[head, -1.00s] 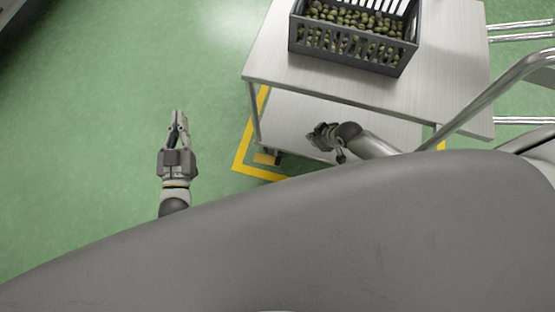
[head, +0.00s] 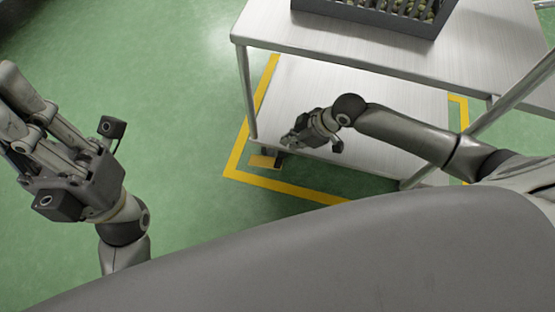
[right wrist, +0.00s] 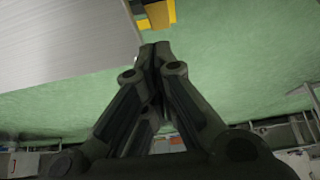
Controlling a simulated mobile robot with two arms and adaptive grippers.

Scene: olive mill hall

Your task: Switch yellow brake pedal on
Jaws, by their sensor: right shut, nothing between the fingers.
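The yellow brake pedal (head: 263,161) sits low by the caster at the near left corner of the metal cart (head: 345,40). In the right wrist view, the yellow pedal (right wrist: 158,14) shows at the top, just beyond the fingertips. My right gripper (head: 289,139) is shut and empty, over the cart's lower shelf edge, close to the pedal in the picture. Its fingers meet in the right wrist view (right wrist: 154,50); whether they touch the pedal is not clear. My left gripper (head: 12,95) is large at the left edge, away from the cart; its fingertips are partly cut off.
A dark crate (head: 375,17) of olives stands on the cart's top. The lower shelf (head: 330,95) looks bare. Yellow tape (head: 235,150) on the green floor (head: 180,100) frames the cart. The floor left of the cart is clear.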

